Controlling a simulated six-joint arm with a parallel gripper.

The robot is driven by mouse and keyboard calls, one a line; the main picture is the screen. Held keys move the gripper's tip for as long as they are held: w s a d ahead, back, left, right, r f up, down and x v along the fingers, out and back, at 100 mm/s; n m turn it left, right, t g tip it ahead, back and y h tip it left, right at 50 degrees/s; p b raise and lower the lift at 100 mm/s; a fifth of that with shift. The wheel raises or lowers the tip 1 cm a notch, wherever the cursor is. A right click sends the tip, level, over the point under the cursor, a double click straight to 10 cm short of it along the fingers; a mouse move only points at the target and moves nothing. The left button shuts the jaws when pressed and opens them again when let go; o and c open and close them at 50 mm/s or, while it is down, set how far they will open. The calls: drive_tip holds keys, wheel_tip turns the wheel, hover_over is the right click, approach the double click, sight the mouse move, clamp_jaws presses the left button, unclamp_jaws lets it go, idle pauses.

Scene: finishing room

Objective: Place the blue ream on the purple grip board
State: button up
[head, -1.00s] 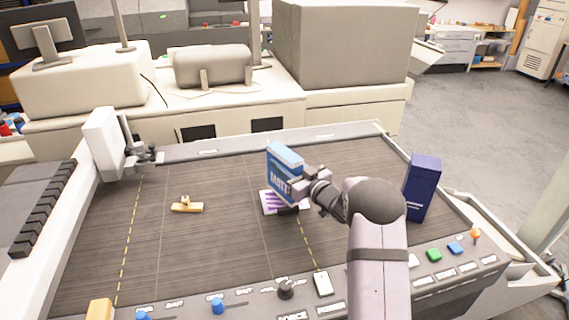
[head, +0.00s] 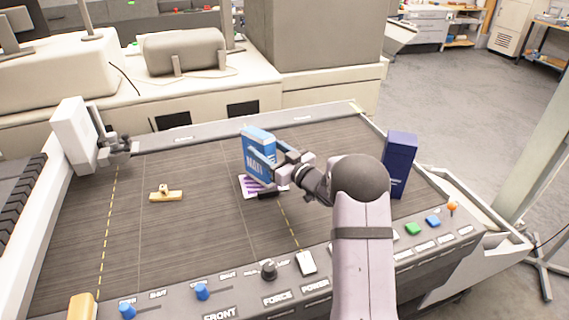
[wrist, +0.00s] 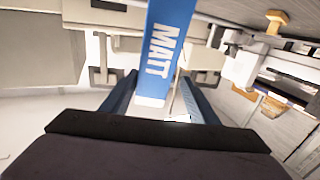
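The blue ream (head: 259,143), marked MATT, stands upright at the purple grip board (head: 248,187). The board lies on the dark table, its purple stripes showing left of and below the ream. I cannot tell if the ream's base touches the board. My gripper (head: 268,160) comes in from the right, one finger across the ream's near side. In the wrist view the ream (wrist: 164,60) lies between the two fingers (wrist: 160,80), with slim gaps near its visible end and the fingertips close to its edges. Whether they press on it is unclear.
A dark navy box (head: 398,165) stands upright on the right side of the table. A small yellow wooden piece (head: 166,196) lies to the left. A control panel (head: 330,285) with knobs and buttons runs along the front. The table left of the board is mostly clear.

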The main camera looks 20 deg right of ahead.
drive_tip(key=b+v, duration=0.3)
drive_tip(key=v, duration=0.7)
